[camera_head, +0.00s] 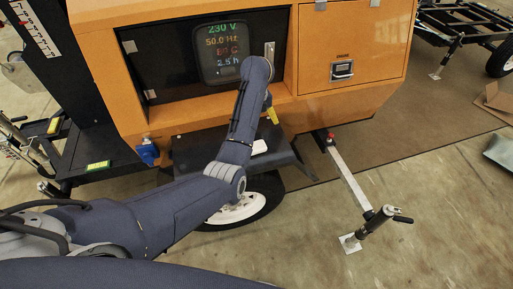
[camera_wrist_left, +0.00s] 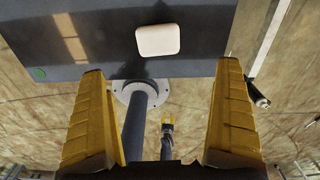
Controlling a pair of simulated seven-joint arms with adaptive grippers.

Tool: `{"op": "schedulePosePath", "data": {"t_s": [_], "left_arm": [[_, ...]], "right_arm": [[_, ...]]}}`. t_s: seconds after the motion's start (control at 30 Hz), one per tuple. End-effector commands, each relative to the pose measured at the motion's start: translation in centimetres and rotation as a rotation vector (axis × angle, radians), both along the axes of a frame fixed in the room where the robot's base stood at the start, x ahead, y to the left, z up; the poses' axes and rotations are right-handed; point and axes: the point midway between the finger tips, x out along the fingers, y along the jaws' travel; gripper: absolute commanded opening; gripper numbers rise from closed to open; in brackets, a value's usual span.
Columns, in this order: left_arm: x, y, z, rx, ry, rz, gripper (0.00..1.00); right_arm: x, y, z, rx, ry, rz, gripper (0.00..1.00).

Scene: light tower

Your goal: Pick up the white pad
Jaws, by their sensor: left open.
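The white pad (camera_head: 259,146) is small, flat and rounded. It lies on the dark shelf (camera_head: 205,150) above the wheel, below the display. In the left wrist view the pad (camera_wrist_left: 158,40) lies on the dark surface, beyond the fingertips and roughly centred between them. My left gripper (camera_head: 271,114) is above the shelf, close to the pad and apart from it; its yellow fingers are partly hidden by my arm. In the left wrist view my left gripper (camera_wrist_left: 160,72) is open and empty. A small two-pronged yellow gripper (camera_wrist_left: 167,128), seemingly my right one, shows far off there; its opening is unclear.
The orange cabinet (camera_head: 350,60) with its lit display (camera_head: 222,52) rises behind the shelf. A wheel (camera_head: 240,208) sits below it. A metal support leg (camera_head: 350,180) stands out to the right. The floor at lower right is mostly clear.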

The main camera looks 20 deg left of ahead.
Motion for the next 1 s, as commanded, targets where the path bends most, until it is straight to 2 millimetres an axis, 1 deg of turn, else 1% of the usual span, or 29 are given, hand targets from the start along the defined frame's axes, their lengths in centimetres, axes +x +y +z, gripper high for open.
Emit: {"op": "schedulePosePath", "data": {"t_s": [0.17,0.6,0.73,1.0], "left_arm": [[-0.1,0.1,-1.3,0.001,0.003,0.001,1.00],[-0.2,0.0,-7.0,-0.001,0.005,0.000,1.00],[-0.1,0.0,-8.0,-0.001,0.004,0.000,1.00],[-0.1,0.1,-9.1,-0.001,0.004,0.001,1.00]], "right_arm": [[0.0,0.0,0.0,0.000,0.000,0.000,0.31],[0.0,0.0,0.0,0.000,0.000,0.000,0.31],[0.0,0.0,0.0,0.000,0.000,0.000,0.31],[0.0,0.0,0.0,0.000,0.000,0.000,0.31]]}}
